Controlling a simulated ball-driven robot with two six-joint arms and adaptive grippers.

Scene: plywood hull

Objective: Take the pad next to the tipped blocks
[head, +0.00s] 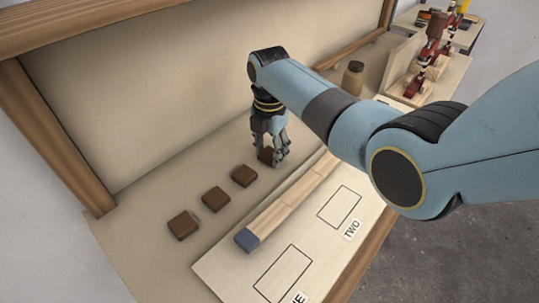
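Several small dark brown pads lie in a diagonal row on the tan bench: a near one (184,225), a middle one (216,199) and a farther one (244,175). One more brown pad (266,155) is at the far end of the row, at my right gripper (270,155). The fingers point down around this pad and partly hide it. I cannot tell whether they press on it. My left gripper is out of view.
A pale board (225,268) carries outlined boxes, one labelled TWO (352,230). A brown jar (353,77) and red clamp-like tools (420,80) stand farther back. A wooden frame post (50,135) rises at the left. My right arm covers the right side.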

